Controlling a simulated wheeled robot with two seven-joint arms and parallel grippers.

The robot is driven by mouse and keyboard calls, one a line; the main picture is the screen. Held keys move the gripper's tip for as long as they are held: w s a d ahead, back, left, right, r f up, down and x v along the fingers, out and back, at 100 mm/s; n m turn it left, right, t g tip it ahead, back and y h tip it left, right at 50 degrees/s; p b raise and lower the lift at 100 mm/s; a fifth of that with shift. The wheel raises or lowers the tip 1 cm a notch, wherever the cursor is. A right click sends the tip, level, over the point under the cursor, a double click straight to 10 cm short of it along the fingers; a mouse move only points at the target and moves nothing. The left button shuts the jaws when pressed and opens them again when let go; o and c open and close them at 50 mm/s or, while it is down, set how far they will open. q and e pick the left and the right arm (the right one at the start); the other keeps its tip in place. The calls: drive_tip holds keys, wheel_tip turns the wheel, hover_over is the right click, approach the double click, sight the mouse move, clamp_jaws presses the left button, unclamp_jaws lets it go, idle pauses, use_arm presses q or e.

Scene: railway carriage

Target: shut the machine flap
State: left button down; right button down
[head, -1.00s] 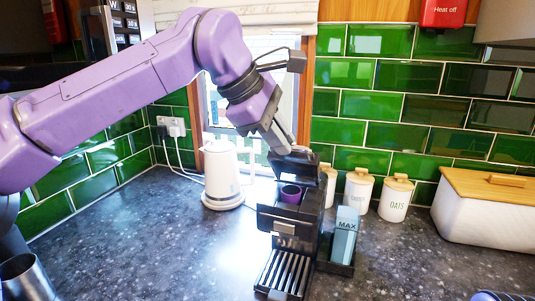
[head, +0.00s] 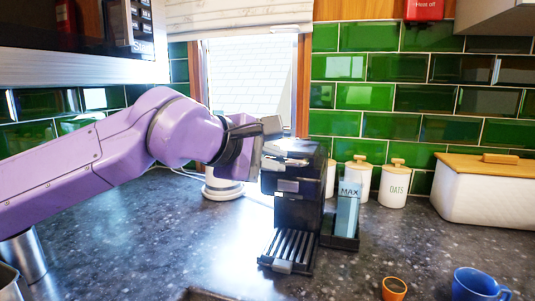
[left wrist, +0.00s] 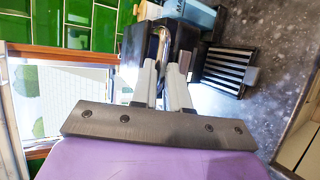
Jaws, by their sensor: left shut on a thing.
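The black coffee machine (head: 298,205) stands upright on the counter. Its top flap (head: 297,148) lies down, roughly level, and no opening or purple capsule shows beneath it. My left gripper (head: 267,150) is at the left edge of the machine's top. In the left wrist view both fingers of my left gripper (left wrist: 163,82) are close together at the machine, with a shiny curved metal part (left wrist: 163,42) between and beyond them. It is shut on the flap; the exact contact is partly hidden. My right gripper is out of view.
A blue "MAX" water tank (head: 347,207) stands right of the machine. Behind are white canisters (head: 394,184) and a bread bin (head: 485,195). A kettle (head: 222,188) is behind my left arm. An orange cup (head: 394,289) and blue mug (head: 474,284) stand in front right.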

use_arm(q)
drive_tip(key=c, duration=1.1)
unclamp_jaws()
drive_tip(key=shift+f, duration=0.25)
drive_tip(key=v, duration=1)
drive_tip(key=shift+s+a+r, duration=0.1)
